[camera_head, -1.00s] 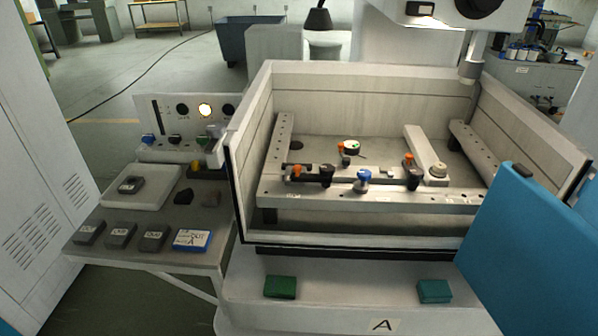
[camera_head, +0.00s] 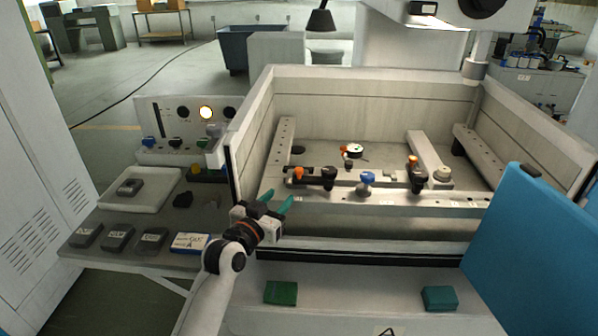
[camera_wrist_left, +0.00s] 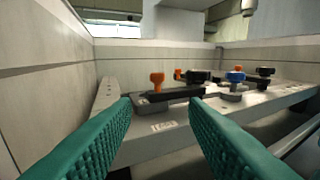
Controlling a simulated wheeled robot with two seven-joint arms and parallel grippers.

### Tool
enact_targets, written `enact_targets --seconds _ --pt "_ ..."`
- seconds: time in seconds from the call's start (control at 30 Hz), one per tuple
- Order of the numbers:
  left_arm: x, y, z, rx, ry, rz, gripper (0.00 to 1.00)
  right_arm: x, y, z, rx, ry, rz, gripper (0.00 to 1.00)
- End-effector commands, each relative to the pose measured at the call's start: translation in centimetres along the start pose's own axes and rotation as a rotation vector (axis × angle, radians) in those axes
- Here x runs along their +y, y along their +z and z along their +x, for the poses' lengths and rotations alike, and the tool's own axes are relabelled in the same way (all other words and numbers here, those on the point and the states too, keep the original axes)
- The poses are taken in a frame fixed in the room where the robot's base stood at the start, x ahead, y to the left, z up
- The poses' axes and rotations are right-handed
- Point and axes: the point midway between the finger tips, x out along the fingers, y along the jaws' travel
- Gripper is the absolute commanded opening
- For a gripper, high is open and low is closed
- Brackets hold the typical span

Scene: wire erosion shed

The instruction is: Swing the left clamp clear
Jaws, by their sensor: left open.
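The left clamp (camera_head: 310,180) sits at the left of the rail inside the machine tank, a dark bar with an orange knob (camera_head: 298,174) at its left end. In the left wrist view the orange knob (camera_wrist_left: 157,81) stands upright on the dark bar (camera_wrist_left: 172,97), ahead of my fingers. My left gripper (camera_head: 278,200) is at the tank's front left, with its teal fingers apart and empty, short of the clamp and not touching it. In the wrist view the clamp shows between the fingertips (camera_wrist_left: 160,104). My right gripper is not in view.
The tank's front wall (camera_head: 360,259) lies below the rail (camera_head: 440,200). A blue knob (camera_head: 366,179) and a right clamp (camera_head: 416,178) with an orange knob stand farther right. A blue panel (camera_head: 530,245) fills the right front. A side table (camera_head: 120,263) holds grey blocks.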

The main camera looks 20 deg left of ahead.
Motion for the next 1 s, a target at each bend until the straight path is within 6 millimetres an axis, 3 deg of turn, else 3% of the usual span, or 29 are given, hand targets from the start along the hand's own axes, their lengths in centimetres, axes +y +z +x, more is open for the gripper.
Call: enact_targets --seconds 0.07,0.23,0.7,1.0 --pt "0.4 1.0 0.5 -0.031 0.006 -0.004 0.40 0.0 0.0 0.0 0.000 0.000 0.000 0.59" --pt "0.4 1.3 2.3 -0.035 0.006 -0.004 0.40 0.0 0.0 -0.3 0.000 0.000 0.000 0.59" --pt "0.4 1.4 10.5 -0.031 0.005 -0.004 0.40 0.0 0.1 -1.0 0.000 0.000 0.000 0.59" --pt "0.4 1.3 12.3 -0.031 0.006 -0.003 0.40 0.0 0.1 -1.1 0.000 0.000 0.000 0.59"
